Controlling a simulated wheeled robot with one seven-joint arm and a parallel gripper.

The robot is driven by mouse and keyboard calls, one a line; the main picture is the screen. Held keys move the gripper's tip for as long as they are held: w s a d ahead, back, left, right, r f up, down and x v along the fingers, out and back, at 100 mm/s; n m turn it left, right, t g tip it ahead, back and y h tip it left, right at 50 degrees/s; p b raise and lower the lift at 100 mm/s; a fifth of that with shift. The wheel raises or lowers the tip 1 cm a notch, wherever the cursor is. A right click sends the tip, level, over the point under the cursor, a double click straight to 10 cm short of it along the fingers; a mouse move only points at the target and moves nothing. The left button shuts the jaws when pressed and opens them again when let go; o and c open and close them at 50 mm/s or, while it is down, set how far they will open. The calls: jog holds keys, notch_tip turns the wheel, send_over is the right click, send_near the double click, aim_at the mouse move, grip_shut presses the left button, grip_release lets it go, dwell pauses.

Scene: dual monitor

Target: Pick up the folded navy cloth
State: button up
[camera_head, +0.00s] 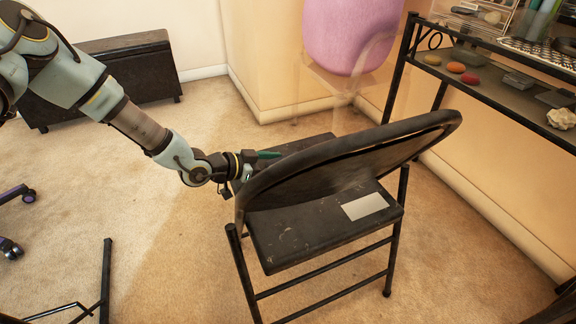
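I cannot make out a folded navy cloth in this view. My gripper (262,163) reaches in from the left to the left end of the black folding chair's backrest (352,157). Its fingertips are partly hidden behind the backrest, so I cannot see whether they are apart or hold anything. A small dark green piece (268,154) shows at its tip; I cannot tell whether it belongs to the gripper. A dark flat shape (300,145) shows just behind the backrest, mostly hidden. The chair seat (300,235) bears a pale grey rectangle (364,206).
A black shelf desk (500,97) with small objects stands at the right. A pink chair back (350,35) is against the back wall. A low black cabinet (125,75) stands at the back left. Dark metal legs (106,270) are at lower left. Carpet between is clear.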

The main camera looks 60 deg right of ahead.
jog(key=c, duration=1.1)
